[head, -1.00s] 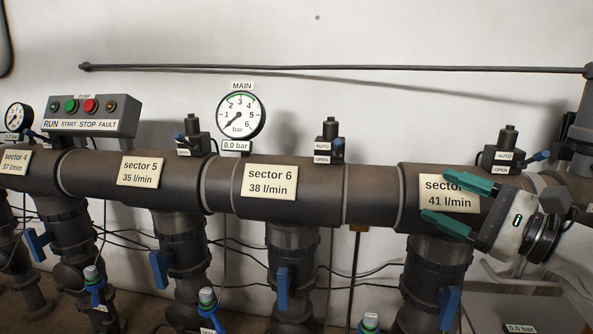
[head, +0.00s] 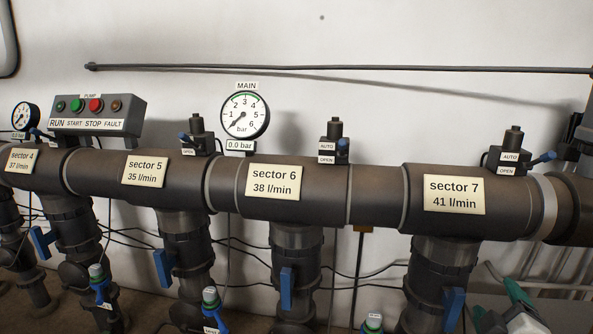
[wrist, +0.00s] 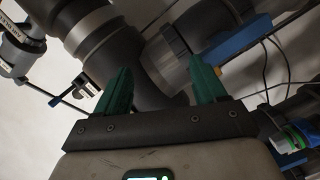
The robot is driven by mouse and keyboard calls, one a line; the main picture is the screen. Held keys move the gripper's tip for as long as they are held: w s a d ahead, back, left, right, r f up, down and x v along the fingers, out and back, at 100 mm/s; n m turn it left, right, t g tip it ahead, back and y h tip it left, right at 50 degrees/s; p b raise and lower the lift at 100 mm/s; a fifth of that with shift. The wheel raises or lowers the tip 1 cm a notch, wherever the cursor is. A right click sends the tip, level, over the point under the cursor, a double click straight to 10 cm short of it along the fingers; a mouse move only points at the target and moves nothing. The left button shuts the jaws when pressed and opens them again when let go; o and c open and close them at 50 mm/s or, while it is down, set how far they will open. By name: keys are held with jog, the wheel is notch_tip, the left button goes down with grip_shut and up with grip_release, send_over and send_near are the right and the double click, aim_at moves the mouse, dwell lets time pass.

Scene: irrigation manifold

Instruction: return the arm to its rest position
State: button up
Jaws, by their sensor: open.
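My gripper (head: 521,300) shows only in part at the bottom right corner of the head view, below the sector 7 pipe (head: 515,205). In the wrist view, its two green fingers (wrist: 162,88) stand wide apart with nothing between them touching them. The gripper is open and empty. Behind the fingers in the wrist view are dark pipes (wrist: 100,45) and a blue valve handle (wrist: 236,40). The rest of my arm is out of the head view.
The manifold runs across the head view with sector labels, such as sector 6 (head: 274,182). Blue handles (head: 453,308) hang on the branch pipes. The main gauge (head: 245,115) reads near zero. A pump box (head: 97,114) is at left.

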jog(key=s+a+f+m+g+y, duration=0.1)
jog(key=s+a+f+m+g, duration=0.15)
jog(key=f, duration=0.35)
jog(key=s+a+f+m+g+y, duration=0.1)
jog(key=s+f+g, duration=0.1)
jog(key=s+f, duration=0.3)
jog(key=s+a+f+m+g+y, duration=0.25)
jog(key=s+f+g, duration=0.25)
jog(key=s+f, duration=0.45)
jog(key=s+a+f+m+g+y, duration=0.2)
jog(key=s+a+f+g, duration=0.4)
jog(key=s, duration=0.7)
notch_tip(320, 180, up, 30)
jog(key=s+d+t+p, duration=0.1)
jog(key=d+p, duration=0.1)
jog(key=p, duration=2.9)
jog(key=shift+d+f, duration=0.15)
